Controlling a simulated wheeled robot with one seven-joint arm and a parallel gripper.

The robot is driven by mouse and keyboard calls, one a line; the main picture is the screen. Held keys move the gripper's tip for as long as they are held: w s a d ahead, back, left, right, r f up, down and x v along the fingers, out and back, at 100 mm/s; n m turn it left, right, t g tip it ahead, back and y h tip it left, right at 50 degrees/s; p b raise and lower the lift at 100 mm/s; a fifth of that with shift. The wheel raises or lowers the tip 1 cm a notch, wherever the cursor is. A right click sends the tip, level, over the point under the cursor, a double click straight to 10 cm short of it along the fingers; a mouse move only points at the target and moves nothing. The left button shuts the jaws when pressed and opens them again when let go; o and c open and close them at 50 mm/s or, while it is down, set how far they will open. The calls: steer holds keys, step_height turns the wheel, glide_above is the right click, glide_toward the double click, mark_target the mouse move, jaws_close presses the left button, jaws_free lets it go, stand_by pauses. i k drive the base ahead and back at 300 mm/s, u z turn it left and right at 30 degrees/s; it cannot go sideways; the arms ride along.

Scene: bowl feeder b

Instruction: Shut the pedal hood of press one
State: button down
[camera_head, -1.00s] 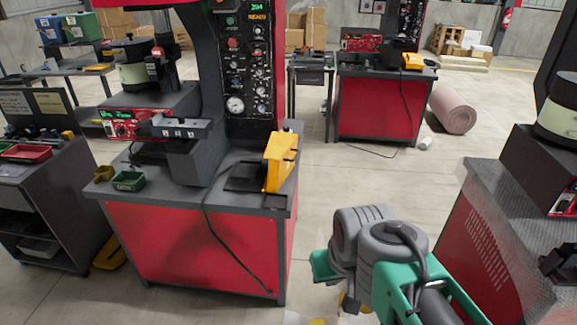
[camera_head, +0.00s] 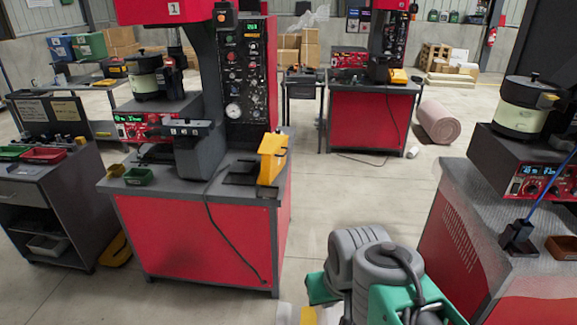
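Press one (camera_head: 205,150), marked "1" on its red head, stands left of centre on a red cabinet. Its yellow pedal hood (camera_head: 271,160) stands tall at the right front corner of the grey top. A flat black plate (camera_head: 240,172) lies beside the hood on its left. The hood looks raised, though its hinge is too small to make out. My grey and green arm (camera_head: 380,275) is at the bottom, right of the cabinet and apart from the hood. My gripper is out of sight.
A black cable (camera_head: 222,235) hangs down the cabinet front. A cart with trays (camera_head: 55,200) is at the left, and another machine cabinet (camera_head: 465,225) is close at the right. Open floor (camera_head: 345,195) lies between the cabinets. A pink roll (camera_head: 438,122) lies farther back.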

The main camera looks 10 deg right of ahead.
mark_target(273, 149)
steer(key=u, duration=0.6)
steer(key=i, duration=0.55)
steer(key=u, duration=0.6)
steer(key=i, duration=0.65)
steer(key=z, duration=0.1)
